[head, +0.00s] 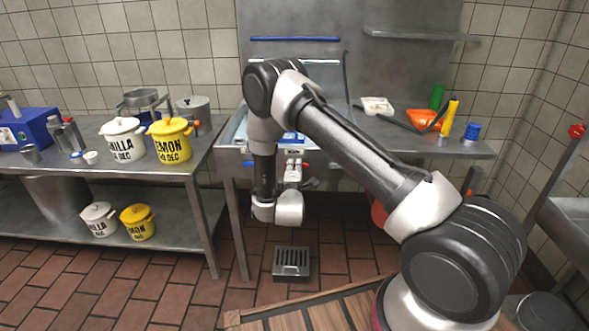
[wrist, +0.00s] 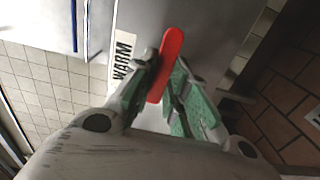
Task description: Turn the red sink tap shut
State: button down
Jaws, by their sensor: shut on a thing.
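The red tap handle (wrist: 169,58) is a flat, rounded lever on the front of the steel sink panel, beside a white label reading WARM (wrist: 122,56). My gripper (wrist: 160,74) is shut on this handle, with a green-padded finger on each side. The handle's tip shows past the fingers; its base is partly hidden by them. In the head view my arm reaches to the sink front, and small parts of my gripper (head: 293,172) show below the sink's edge. A small red spot there is too small to make out clearly.
A steel table (head: 205,147) at left holds a white pot (head: 122,140) and a yellow pot (head: 170,142). A floor drain (head: 291,263) lies below the sink. Another red valve (head: 577,131) stands at far right. An orange tray (head: 424,119) is right of the sink.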

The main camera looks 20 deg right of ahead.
dwell(0.5)
jog(key=c, duration=1.4)
grip_release()
jog(key=v, duration=1.2)
